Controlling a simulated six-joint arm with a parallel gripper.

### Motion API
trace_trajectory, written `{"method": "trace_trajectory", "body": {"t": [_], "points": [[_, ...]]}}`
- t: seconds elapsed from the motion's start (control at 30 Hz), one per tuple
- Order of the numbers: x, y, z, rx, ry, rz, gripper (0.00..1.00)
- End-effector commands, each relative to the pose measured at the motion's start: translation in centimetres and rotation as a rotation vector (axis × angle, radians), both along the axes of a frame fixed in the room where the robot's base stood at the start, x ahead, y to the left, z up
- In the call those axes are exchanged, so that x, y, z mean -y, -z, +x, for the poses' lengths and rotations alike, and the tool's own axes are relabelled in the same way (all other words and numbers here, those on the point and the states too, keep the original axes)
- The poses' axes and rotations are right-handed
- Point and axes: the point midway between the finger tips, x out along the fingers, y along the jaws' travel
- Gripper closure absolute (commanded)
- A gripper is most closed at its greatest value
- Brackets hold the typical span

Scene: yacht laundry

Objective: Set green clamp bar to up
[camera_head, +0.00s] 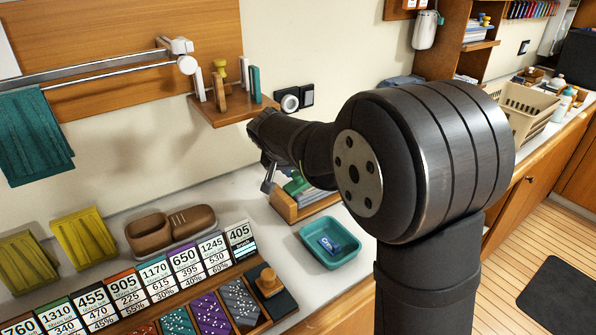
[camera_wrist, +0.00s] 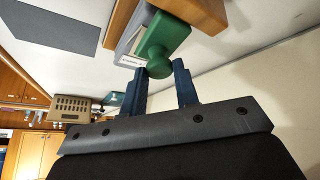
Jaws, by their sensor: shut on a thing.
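The green clamp bar (camera_head: 296,185) shows partly behind my arm in the camera_head view, at a small wooden stand (camera_head: 287,211) on the counter. In the wrist view the green clamp bar (camera_wrist: 168,36) has a rounded knob at its near end, beside a wooden piece (camera_wrist: 200,12). My gripper (camera_wrist: 160,73) has its two dark fingers on either side of that knob and is shut on it. In the camera_head view my gripper (camera_head: 268,183) is mostly hidden by its own wrist. The bar's exact angle cannot be told.
A teal tray (camera_head: 318,259) holding a blue item sits in front of the stand. A wooden shelf (camera_head: 222,114) with small upright items is on the wall nearby. Brown shoes (camera_head: 170,230) and a row of number cards (camera_head: 155,272) stand to the left.

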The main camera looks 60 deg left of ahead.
Motion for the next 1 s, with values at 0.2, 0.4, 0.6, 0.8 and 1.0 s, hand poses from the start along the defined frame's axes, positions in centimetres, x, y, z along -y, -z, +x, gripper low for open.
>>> {"method": "trace_trajectory", "body": {"t": [0.2, 0.4, 0.6, 0.8, 1.0], "points": [[0.0, -0.3, -1.6, 0.191, -0.006, -0.003, 1.0], [0.0, -0.4, -2.7, 0.352, -0.004, -0.002, 1.0], [0.0, -0.4, -3.6, 0.478, -0.003, -0.001, 1.0], [0.0, -0.3, -4.1, 0.555, -0.001, -0.001, 1.0], [0.0, -0.3, -4.2, 0.589, -0.001, -0.001, 1.0]]}}
